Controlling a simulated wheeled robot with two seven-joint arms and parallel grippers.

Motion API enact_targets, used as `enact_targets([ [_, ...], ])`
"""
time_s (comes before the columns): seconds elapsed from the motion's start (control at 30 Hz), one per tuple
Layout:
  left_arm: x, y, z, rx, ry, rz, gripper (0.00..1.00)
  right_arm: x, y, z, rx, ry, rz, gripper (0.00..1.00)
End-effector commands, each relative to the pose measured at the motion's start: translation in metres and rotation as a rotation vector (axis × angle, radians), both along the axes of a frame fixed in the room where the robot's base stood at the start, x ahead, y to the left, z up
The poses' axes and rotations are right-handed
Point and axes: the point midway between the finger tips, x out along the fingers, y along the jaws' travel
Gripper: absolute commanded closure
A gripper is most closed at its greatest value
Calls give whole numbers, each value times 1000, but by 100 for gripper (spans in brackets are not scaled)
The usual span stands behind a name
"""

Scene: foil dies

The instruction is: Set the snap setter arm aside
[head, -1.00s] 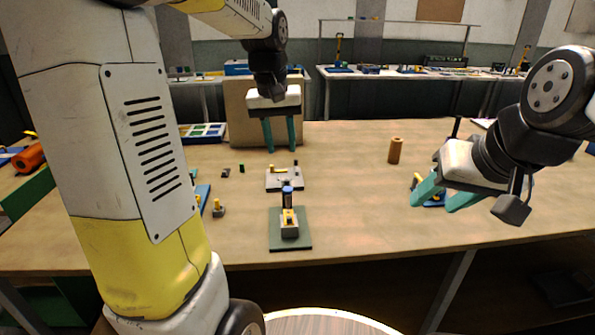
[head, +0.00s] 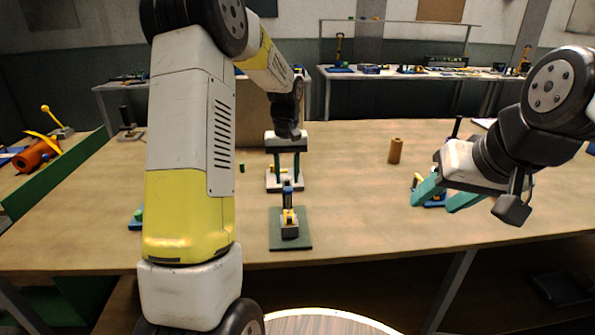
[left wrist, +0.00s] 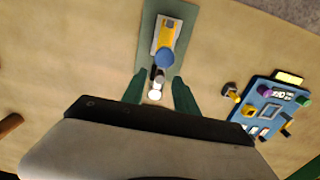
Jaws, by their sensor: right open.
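A small press-like tool with a grey base, yellow body and blue top (head: 288,218) stands on a green mat (head: 290,241); it also shows in the left wrist view (left wrist: 165,45). I cannot tell for sure which piece is the snap setter arm. Behind the mat lies a pale grey plate (head: 271,186) with a yellow piece, partly hidden by my left gripper (head: 287,176). That gripper points down over the plate, fingers apart. In the left wrist view a small grey and white part (left wrist: 155,90) shows between its fingers. My right gripper (head: 441,204) is open at the right.
A brown cylinder (head: 395,151) stands at the back right. In the left wrist view a blue tray of small parts (left wrist: 268,112) lies to the right. The table between mat and cylinder is clear.

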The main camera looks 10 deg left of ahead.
Motion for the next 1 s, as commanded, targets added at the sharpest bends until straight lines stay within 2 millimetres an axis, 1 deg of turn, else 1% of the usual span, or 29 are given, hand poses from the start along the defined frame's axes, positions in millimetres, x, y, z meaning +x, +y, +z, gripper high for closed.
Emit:
enact_targets([
  [0.1, 0, 0, -5, 0, 0, -1, 64, 0, 0, 0, 0, 0, 0, 52],
  [0.33, 0, 0, -6, 0, 0, -1, 64, 0, 0, 0, 0, 0, 0, 52],
  [0.47, 0, 0, -6, -1, 0, -1, 90, 0, 0, 0, 0, 0, 0, 52],
  [0.5, 0, 0, -6, -1, 0, -1, 98, 0, 0, 0, 0, 0, 0, 52],
  [0.53, 0, 0, -6, -1, 0, -1, 100, 0, 0, 0, 0, 0, 0, 52],
  [1.0, 0, 0, -5, -1, 0, -1, 100, 0, 0, 0, 0, 0, 0, 52],
])
